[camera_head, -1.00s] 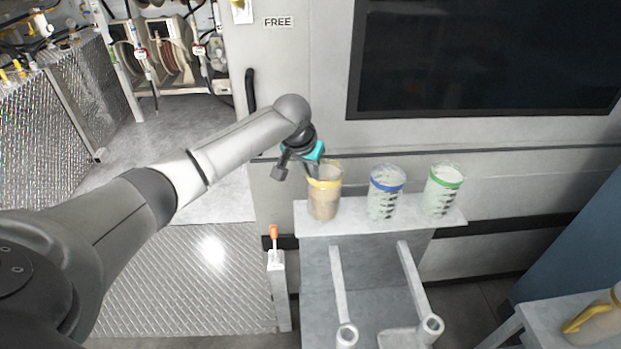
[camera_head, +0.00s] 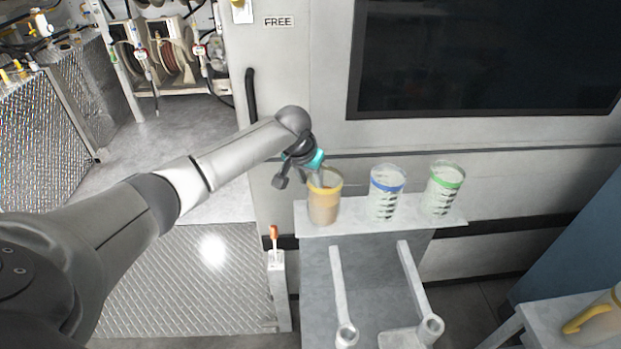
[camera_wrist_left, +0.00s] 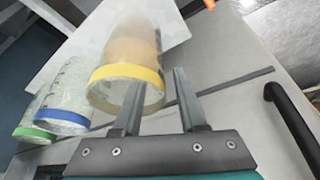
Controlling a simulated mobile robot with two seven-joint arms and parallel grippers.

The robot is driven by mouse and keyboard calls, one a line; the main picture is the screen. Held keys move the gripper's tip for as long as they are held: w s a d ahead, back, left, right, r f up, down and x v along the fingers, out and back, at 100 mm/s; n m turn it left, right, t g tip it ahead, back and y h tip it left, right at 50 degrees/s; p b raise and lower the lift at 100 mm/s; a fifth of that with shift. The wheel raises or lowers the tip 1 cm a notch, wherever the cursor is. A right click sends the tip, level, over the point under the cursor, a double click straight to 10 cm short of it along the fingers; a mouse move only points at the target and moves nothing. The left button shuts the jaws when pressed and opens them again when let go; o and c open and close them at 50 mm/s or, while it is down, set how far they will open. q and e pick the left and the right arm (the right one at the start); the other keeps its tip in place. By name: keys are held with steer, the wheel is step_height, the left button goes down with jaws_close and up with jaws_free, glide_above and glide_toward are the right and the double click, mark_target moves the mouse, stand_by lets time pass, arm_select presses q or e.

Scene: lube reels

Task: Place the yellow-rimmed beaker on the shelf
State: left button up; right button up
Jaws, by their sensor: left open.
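The yellow-rimmed beaker (camera_head: 325,207) holds tan contents and stands upright on the pale shelf (camera_head: 350,229), at its left end. My left gripper (camera_head: 301,183) is open beside and above the beaker's left rim. One finger overlaps the rim and the other is clear to the left. I cannot tell whether the overlapping finger is inside or just in front of the beaker. In the left wrist view the beaker (camera_wrist_left: 125,58) shows tilted, with the open fingers (camera_wrist_left: 160,95) at its rim. My right gripper is not in view.
A blue-rimmed beaker (camera_head: 384,205) and a green-rimmed beaker (camera_head: 442,200) stand to the right on the same shelf. A wall with a dark window (camera_head: 485,55) rises behind. An orange-tipped lever (camera_head: 273,238) stands left of the shelf. A yellow-handled jug (camera_head: 600,322) is at lower right.

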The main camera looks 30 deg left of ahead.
arm_select(q)
steer(key=shift+r, duration=0.1)
steer(key=p+v, duration=0.1)
steer(key=v, duration=1.1)
